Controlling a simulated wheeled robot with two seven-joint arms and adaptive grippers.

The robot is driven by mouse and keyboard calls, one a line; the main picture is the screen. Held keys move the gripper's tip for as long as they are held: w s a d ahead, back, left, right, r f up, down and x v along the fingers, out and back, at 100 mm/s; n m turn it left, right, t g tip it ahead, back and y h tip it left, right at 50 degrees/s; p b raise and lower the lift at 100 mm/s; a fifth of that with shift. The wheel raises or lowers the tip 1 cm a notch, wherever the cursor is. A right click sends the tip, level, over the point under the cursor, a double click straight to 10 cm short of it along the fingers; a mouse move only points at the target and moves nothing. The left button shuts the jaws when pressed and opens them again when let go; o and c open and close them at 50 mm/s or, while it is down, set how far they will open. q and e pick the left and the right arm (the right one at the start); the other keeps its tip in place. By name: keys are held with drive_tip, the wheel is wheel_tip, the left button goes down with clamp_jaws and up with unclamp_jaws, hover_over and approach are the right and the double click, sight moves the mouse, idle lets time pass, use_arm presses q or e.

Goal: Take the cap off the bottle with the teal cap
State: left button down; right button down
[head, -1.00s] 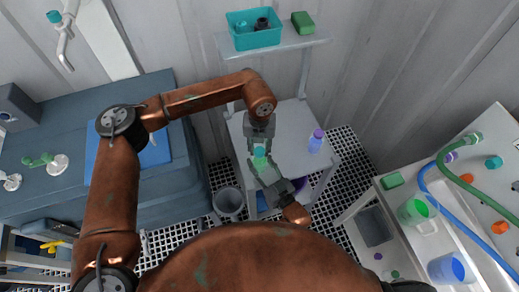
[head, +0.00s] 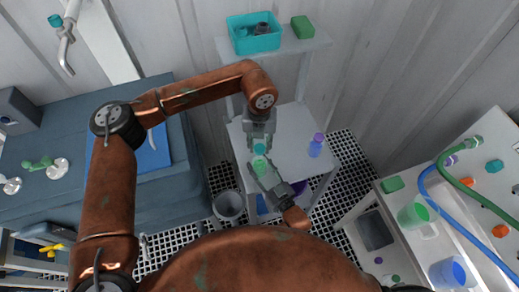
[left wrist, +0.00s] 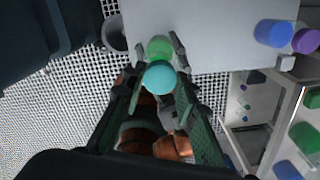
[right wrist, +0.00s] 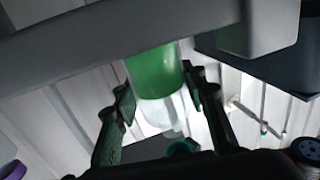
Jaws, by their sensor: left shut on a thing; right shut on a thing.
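The bottle with green contents and a clear upper part (head: 260,168) is held over the small white table, and it also shows in the right wrist view (right wrist: 153,72). My right gripper (head: 266,178) is shut on its body, one finger on each side. The teal cap (head: 260,148) is at my left gripper (head: 260,142), which comes from the far side and is shut on it. The left wrist view shows the cap (left wrist: 160,77) between the fingers, overlapping the green bottle (left wrist: 160,47). I cannot tell whether cap and bottle still touch.
A blue bottle with a purple cap (head: 316,146) stands on the white table (head: 292,120), to the right. A teal bin (head: 253,43) and a green block (head: 302,27) sit on the shelf above. A grey bucket (head: 228,205) stands on the floor grating at left.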

drive_tip(key=c, duration=1.1)
unclamp_jaws()
drive_tip(key=shift+c, duration=0.2)
